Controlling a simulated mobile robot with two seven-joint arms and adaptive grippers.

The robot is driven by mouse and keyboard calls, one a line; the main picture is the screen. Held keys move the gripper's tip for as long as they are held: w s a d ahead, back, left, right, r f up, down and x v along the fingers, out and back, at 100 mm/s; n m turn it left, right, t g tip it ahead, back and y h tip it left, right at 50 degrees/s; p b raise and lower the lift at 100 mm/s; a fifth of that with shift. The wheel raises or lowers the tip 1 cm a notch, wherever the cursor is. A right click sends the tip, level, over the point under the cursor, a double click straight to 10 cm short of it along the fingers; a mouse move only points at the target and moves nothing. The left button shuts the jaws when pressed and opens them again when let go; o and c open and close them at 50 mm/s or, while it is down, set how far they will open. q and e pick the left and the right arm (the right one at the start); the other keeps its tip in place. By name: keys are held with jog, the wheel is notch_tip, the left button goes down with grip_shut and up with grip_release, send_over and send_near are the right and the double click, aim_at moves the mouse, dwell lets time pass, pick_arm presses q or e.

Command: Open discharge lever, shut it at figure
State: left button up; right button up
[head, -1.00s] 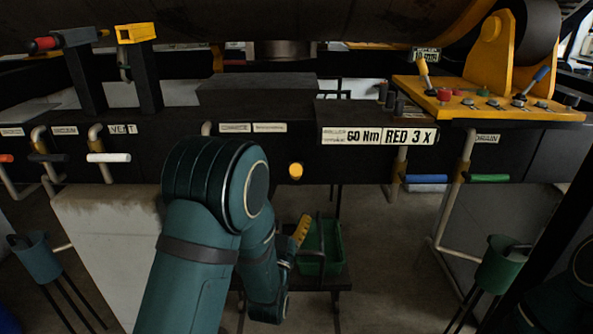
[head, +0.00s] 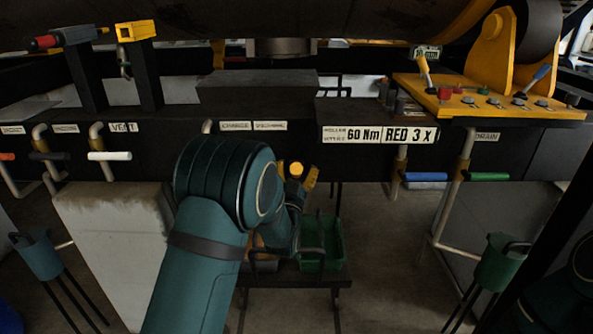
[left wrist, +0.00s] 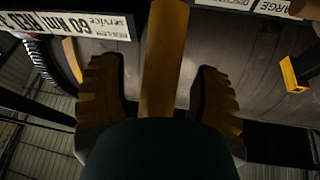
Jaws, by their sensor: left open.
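The yellow lever shows end-on as a round tip (head: 296,170) below the black beam in the head view, a little right of the "DISCHARGE" label (head: 270,126). In the left wrist view, the lever (left wrist: 165,62) is a long yellow bar between the two fingers. My left gripper (head: 298,176) is open around the lever, with a yellow finger on its right side; the gripper also shows in the left wrist view (left wrist: 160,105). Gaps show between the bar and both fingers. A small display (head: 426,53) stands at the upper right, too small to read. My right gripper is not in view.
A white handle (head: 109,156) hangs under "VENT"; blue (head: 426,177) and green (head: 488,177) handles hang at right. A yellow control panel (head: 450,105) tops the beam. A green bin (head: 333,243) stands on a low shelf under the gripper.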

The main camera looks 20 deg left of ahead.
pick_arm(q)
grip_shut()
jog(key=shift+r, duration=0.1)
